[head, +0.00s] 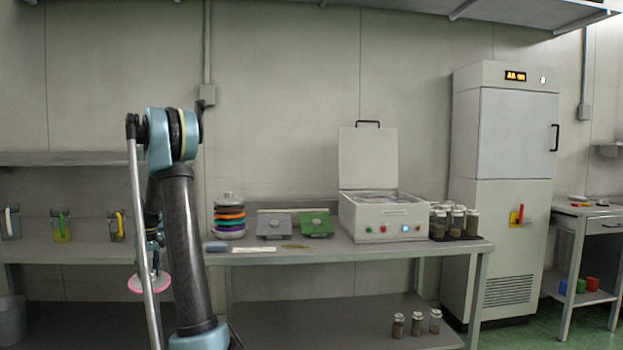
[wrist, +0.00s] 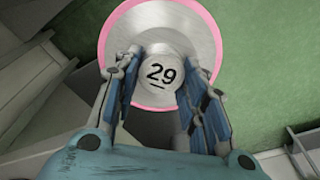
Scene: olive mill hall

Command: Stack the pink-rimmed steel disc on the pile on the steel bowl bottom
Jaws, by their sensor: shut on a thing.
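The pink-rimmed steel disc (wrist: 205,32) is in my gripper (wrist: 163,62); the two fingers are shut on its round centre knob marked 29. In the head view the disc (head: 148,284) hangs below my arm, left of the main bench and partly behind my arm. A pile of discs with orange, black, green and purple rims (head: 229,219) stands on the bench, with a steel top and knob. My gripper is to the left of the pile and lower than it. I cannot make out the bowl bottom at its base.
Right of the pile on the bench (head: 335,254) are a grey device (head: 273,226), a green device (head: 317,224) and an open-lidded white box (head: 385,222). Jars (head: 457,224) stand farther right.

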